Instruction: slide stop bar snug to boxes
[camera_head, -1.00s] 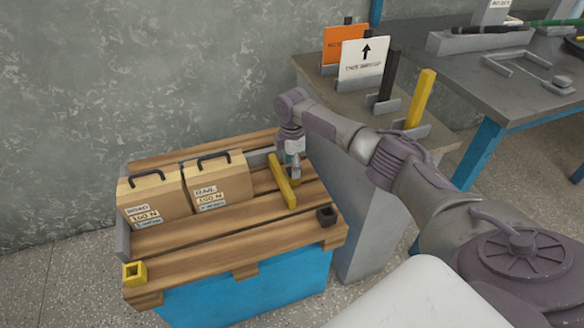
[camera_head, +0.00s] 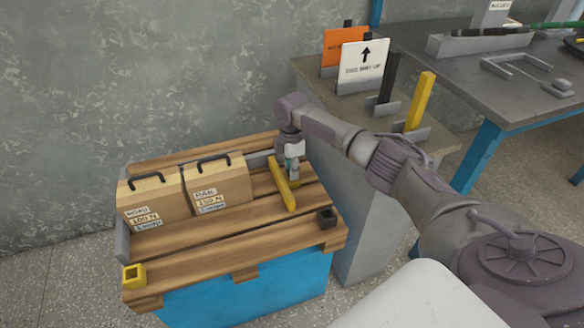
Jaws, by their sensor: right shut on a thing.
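Two brown boxes with black handles, the left box (camera_head: 152,198) and the right box (camera_head: 219,184), stand side by side on a slatted wooden pallet top (camera_head: 240,236). The yellow stop bar (camera_head: 281,184) lies on the slats to the right of the right box, with a visible gap between them. My right gripper (camera_head: 293,178) is at the bar's right side, shut on it; its fingertips are partly hidden. My left gripper is not in view.
A yellow square socket (camera_head: 134,276) and a black one (camera_head: 326,217) sit at the front corners. A grey rail (camera_head: 122,239) runs along the left edge. A side table holds an orange sign (camera_head: 338,46), a white arrow sign (camera_head: 362,67) and a yellow bar (camera_head: 420,99).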

